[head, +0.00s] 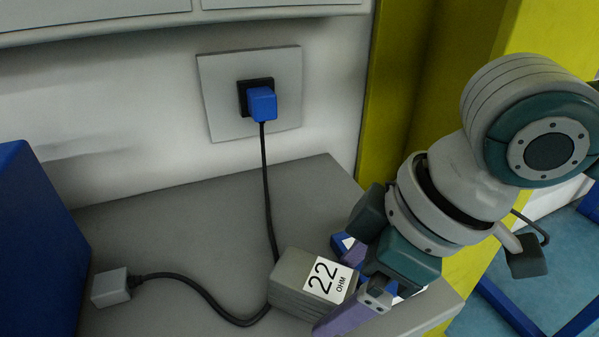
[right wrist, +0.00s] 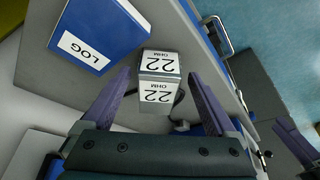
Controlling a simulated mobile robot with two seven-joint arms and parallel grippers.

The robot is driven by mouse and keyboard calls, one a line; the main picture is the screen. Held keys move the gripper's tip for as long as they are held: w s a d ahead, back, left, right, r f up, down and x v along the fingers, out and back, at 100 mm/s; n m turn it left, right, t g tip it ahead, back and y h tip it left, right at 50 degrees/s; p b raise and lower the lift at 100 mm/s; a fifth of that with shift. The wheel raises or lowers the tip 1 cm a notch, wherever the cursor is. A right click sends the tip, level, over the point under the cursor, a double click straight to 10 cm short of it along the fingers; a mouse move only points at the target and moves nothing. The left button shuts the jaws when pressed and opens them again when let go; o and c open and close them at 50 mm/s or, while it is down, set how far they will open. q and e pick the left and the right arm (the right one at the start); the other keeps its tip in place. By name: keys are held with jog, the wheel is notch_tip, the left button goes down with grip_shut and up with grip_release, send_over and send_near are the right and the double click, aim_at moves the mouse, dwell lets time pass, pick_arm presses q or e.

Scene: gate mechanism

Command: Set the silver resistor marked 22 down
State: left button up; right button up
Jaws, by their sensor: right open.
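The silver resistor (head: 290,282) is a grey block with a white "22 OHM" label. It appears to rest on the grey bench top (head: 180,225) near its front right part. It also shows in the right wrist view (right wrist: 157,92), with "22" labels on two faces. My right gripper (head: 329,287) is open, with its purple fingers on either side of the block; the right wrist view (right wrist: 159,72) shows gaps between fingers and block. A purple finger (right wrist: 295,145) at the right edge of that view seems to be my left gripper's; its opening cannot be told.
A blue plug (head: 262,103) sits in a wall socket (head: 290,65), its black cable running down behind the resistor. A second cable joins a grey plug (head: 110,288) on the bench. A blue box (head: 38,235) stands at left; its "LOG" label shows in the wrist view (right wrist: 84,52).

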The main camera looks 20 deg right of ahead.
jog(key=p+v, duration=0.3)
jog(key=v, duration=0.6)
jog(key=s+a+m+t+y, duration=0.1)
jog(key=s+a, duration=0.2)
jog(key=a, duration=0.3)
jog(key=s+d+f+m+h, duration=0.4)
jog(key=s+d+m, duration=0.2)
jog(key=d, duration=0.3)
jog(key=shift+s+f, duration=0.35)
jog(key=shift+s, duration=0.4)
notch_tip(320, 180, up, 59)
jog(key=p, duration=5.8)
jog(key=shift+f, duration=0.2)
